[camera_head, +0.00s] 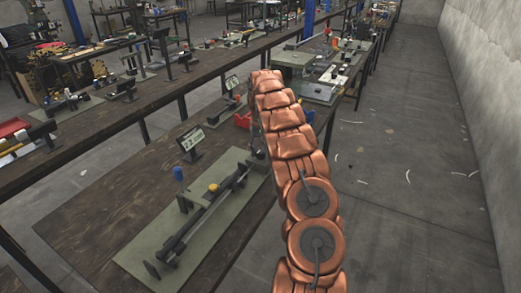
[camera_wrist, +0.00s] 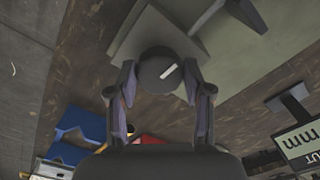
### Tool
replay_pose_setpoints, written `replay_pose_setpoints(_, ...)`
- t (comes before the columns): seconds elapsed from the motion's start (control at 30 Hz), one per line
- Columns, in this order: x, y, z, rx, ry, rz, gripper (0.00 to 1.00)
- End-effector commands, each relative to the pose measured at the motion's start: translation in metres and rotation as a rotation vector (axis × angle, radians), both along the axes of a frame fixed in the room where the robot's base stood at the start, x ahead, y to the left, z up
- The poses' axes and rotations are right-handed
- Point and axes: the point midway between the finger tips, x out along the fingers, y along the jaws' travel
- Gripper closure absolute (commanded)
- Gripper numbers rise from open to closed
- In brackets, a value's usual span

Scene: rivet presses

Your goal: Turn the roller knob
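The roller knob (camera_wrist: 160,69) is a dark round knob with a white pointer line, in the upper middle of the wrist view. My gripper (camera_wrist: 160,84) is open, with one finger on each side of the knob. Narrow gaps show between the fingertips and the knob, so I see no clear contact. In the head view, the device's long black roller bar (camera_head: 207,215) lies on a green base plate (camera_head: 143,258) on a wooden bench. My copper-coloured arm reaches over the device's far end and hides the knob there. My gripper is mostly hidden there too.
A small display (camera_head: 191,139) stands on the bench left of the device; its screen also shows at the right in the wrist view (camera_wrist: 297,142). A blue bin (camera_wrist: 78,130) lies left of my gripper. Other benches hold tools. The right floor is open.

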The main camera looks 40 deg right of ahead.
Motion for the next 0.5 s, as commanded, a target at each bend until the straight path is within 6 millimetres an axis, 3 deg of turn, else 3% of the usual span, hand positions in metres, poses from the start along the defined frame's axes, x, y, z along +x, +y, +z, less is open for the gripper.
replay_pose_setpoints(0.03, 0.0001, 0.0001, 0.0000, 0.000, 0.000, 0.000, 0.58)
replay_pose_setpoints(0.3, 0.0001, 0.0002, 0.0001, 0.000, 0.000, 0.000, 0.86)
replay_pose_setpoints(0.5, 0.0009, 0.0009, -0.0031, -0.001, -0.001, 0.046, 0.86)
